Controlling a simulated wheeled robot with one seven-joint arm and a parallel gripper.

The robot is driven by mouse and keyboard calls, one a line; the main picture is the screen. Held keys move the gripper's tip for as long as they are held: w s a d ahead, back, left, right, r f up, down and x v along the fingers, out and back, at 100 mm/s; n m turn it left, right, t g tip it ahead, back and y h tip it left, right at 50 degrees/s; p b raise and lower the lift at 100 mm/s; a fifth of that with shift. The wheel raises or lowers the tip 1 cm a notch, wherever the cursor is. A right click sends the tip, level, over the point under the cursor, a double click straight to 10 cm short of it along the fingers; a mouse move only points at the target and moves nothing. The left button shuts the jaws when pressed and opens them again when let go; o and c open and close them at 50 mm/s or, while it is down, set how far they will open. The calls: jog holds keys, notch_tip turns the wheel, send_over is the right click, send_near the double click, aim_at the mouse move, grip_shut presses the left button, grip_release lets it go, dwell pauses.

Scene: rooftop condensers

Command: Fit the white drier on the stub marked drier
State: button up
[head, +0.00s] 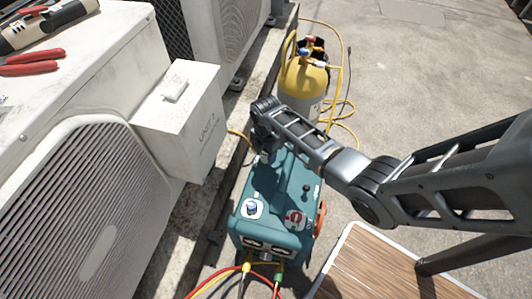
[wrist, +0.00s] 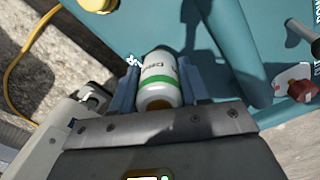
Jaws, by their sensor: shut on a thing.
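The white drier (wrist: 158,88) is a small cylinder with a green band and dark lettering. In the wrist view it sits between the fingers of my gripper (wrist: 160,88), which is shut on it. My gripper is over the far end of the teal machine (head: 262,228), which also fills the top of the wrist view (wrist: 225,30). White lettering shows on the teal surface beside the drier, but I cannot read it. The stub marked drier cannot be made out, and I cannot tell whether the drier touches it. In the head view my arm hides the drier.
The teal machine has a blue-topped knob (head: 252,207), a red-and-white dial (head: 295,219) and a black lever (head: 306,188). A yellow cylinder (head: 303,78) with hoses stands behind. A white condenser unit (head: 75,95) is at left, a wooden-topped surface (head: 370,268) at lower right.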

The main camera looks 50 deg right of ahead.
jog(key=shift+f, duration=0.45)
dwell(0.6)
jog(key=o, duration=1.2)
jog(key=shift+o, duration=0.2)
notch_tip(320, 180, up, 8)
jog(key=p, duration=0.7)
jog(key=shift+f+p, duration=0.2)
jog(key=shift+p, duration=0.2)
jog(key=shift+f, duration=0.1)
